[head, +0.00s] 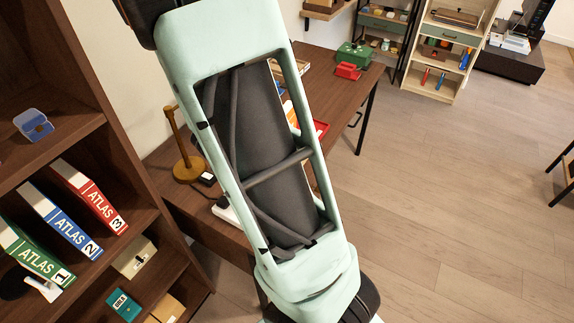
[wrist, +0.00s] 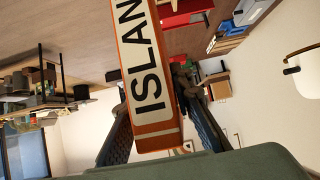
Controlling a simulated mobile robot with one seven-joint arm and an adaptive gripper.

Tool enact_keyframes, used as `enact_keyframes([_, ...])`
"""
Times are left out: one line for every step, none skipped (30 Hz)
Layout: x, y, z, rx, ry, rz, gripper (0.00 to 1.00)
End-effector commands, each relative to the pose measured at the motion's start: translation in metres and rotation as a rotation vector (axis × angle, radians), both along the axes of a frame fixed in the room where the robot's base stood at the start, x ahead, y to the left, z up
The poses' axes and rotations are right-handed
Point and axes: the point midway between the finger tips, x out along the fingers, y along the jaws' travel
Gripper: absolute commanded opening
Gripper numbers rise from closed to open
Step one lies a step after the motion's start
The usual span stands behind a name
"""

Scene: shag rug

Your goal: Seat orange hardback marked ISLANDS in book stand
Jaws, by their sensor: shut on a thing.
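The orange hardback (wrist: 157,140) shows in the wrist view, with a white label reading "ISLAN" in black before it runs out of the top of the picture. My gripper (wrist: 152,95) has one finger on each side of the book and is shut on it. The book is held up at a slight tilt in this view. In the head view my own arm fills the middle, and the gripper and the book cannot be made out. I cannot pick out the book stand with certainty in either view.
A brown desk (head: 334,85) lies behind my arm, with a brass lamp (head: 186,168), a green box (head: 353,54) and a red box (head: 348,70). A bookcase with ATLAS volumes (head: 88,193) stands at left. The floor at right (head: 450,190) is clear.

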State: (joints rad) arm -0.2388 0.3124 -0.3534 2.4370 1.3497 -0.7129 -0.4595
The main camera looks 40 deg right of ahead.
Motion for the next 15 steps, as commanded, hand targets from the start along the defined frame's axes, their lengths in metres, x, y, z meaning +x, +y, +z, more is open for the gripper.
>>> enact_keyframes([-0.008, -0.005, 0.001, -0.002, -0.001, -0.028, 0.0])
enact_keyframes([-0.012, -0.007, 0.001, -0.002, -0.001, -0.042, 0.0])
enact_keyframes([-0.014, -0.01, 0.0, -0.002, -0.002, -0.054, 0.0])
enact_keyframes([-0.014, -0.012, -0.001, -0.002, -0.001, -0.06, 0.0])
enact_keyframes([-0.013, -0.014, -0.003, -0.002, -0.001, -0.065, 0.0])
enact_keyframes([-0.01, -0.018, -0.006, -0.001, -0.002, -0.069, 0.0])
enact_keyframes([-0.006, -0.021, -0.008, -0.003, -0.002, -0.07, 0.0])
enact_keyframes([-0.002, -0.025, -0.011, -0.003, -0.001, -0.071, 0.0])
enact_keyframes([0.005, -0.03, -0.015, -0.003, -0.001, -0.071, 0.0])
enact_keyframes([0.011, -0.035, -0.018, -0.003, -0.002, -0.07, 0.0])
enact_keyframes([0.016, -0.039, -0.021, -0.004, -0.001, -0.07, 0.0])
enact_keyframes([0.023, -0.044, -0.025, -0.003, -0.002, -0.07, 0.0])
enact_keyframes([0.028, -0.048, -0.027, -0.003, -0.002, -0.07, 0.0])
enact_keyframes([0.033, -0.052, -0.031, -0.003, -0.001, -0.07, 0.0])
enact_keyframes([0.041, -0.057, -0.034, -0.003, -0.002, -0.068, 0.0])
